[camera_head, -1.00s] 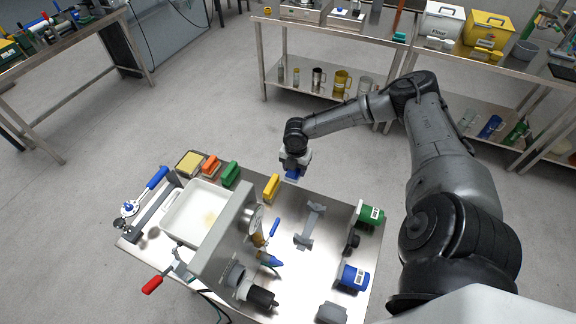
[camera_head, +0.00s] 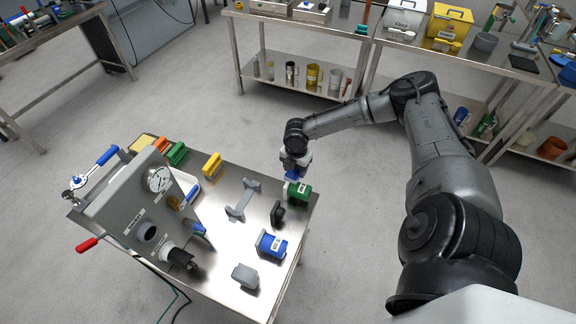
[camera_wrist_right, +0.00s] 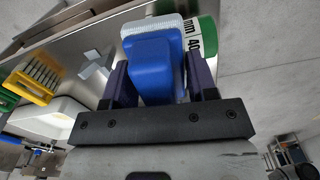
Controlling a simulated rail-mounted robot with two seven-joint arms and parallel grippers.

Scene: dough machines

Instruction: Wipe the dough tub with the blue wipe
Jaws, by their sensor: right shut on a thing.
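My right gripper (camera_head: 293,170) is shut on the blue wipe (camera_head: 291,176), over the far right edge of the steel table. In the right wrist view the blue wipe (camera_wrist_right: 152,65) sits between the two fingers, with a white bristly or fluffy layer at its far side. The dough tub is white; in the head view only a strip of its rim (camera_head: 189,184) shows behind the grey machine panel (camera_head: 132,208). In the right wrist view, part of a white tub (camera_wrist_right: 62,113) shows at left. The gripper is well apart from the tub. My left gripper is not in view.
A green labelled block (camera_head: 299,194) stands close by the wipe; a blue one (camera_head: 271,245) stands nearer. Yellow (camera_head: 212,164), green (camera_head: 177,153) and orange (camera_head: 160,144) brushes line the far edge. A grey bracket (camera_head: 243,200) lies mid-table. Open floor surrounds the table.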

